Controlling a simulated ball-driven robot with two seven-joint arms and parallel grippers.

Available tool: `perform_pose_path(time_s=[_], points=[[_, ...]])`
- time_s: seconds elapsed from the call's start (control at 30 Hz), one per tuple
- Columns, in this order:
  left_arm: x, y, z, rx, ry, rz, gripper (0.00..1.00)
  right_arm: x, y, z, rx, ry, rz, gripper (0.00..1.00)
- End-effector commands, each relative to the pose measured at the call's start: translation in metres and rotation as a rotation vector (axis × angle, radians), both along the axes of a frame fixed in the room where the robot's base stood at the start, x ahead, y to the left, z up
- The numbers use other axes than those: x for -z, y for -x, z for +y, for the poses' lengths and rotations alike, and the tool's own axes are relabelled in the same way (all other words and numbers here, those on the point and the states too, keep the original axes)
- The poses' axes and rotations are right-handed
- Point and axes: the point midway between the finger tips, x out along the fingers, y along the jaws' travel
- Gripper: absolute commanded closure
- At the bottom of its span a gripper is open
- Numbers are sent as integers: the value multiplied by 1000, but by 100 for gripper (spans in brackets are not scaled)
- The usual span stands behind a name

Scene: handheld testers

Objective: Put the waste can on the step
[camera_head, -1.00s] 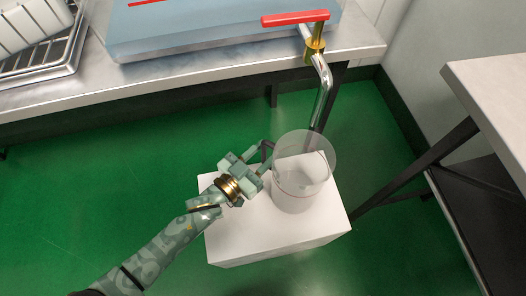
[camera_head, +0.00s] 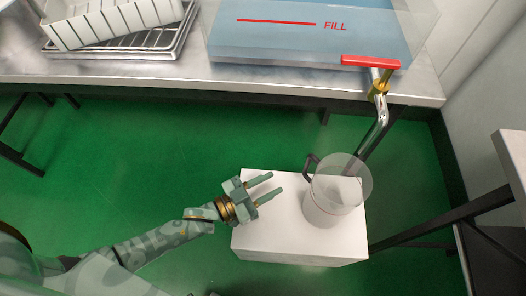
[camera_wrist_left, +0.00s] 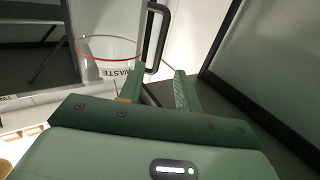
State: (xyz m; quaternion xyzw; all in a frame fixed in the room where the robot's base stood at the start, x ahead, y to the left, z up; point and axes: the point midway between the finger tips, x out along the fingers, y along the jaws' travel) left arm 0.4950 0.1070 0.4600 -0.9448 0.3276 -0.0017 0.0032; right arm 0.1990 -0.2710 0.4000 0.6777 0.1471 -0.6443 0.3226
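The waste can (camera_head: 328,208) is a clear jug with a wide rim and a dark handle on its left side. It stands upright on the white step (camera_head: 262,232), toward the right part of its top. In the left wrist view the can (camera_wrist_left: 108,58) shows a red ring and the word WASTE, with its black handle to the right. My left gripper (camera_head: 276,184) is open and empty, left of the can above the step, with a gap between its fingertips and the can. Its two fingers also show in the left wrist view (camera_wrist_left: 157,82). My right gripper cannot be made out.
A metal bench (camera_head: 150,72) runs along the back, with a blue-filled tank (camera_head: 300,40) marked FILL. Its red-handled tap (camera_head: 370,62) and bent pipe hang near the can. A wire rack (camera_head: 125,45) is at the back left. Another table (camera_head: 514,160) stands right. Green floor is clear left.

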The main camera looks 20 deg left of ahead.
Motion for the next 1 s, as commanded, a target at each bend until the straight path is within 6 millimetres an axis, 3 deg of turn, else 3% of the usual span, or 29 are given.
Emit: perform_pose_path(time_s=[0.27,0.43,0.57,0.67,0.8,0.9,1.0], points=[[3,4,1,-9,-12,12,66,1,1,-1,-1,3,4,67],[34,34,14,-119,-200,168,66,1,1,-1,0,3,3,67],[69,93,49,-228,-482,433,66,1,0,-1,0,3,2,67],[83,153,85,-262,-703,657,66,1,0,-1,0,3,2,67],[79,235,130,-245,-959,930,66,0,0,-1,-1,2,1,67],[68,274,152,-217,-1078,1056,66,0,0,-1,-1,2,1,67],[61,292,162,-197,-1135,1118,66,0,0,-1,-1,2,1,67]])
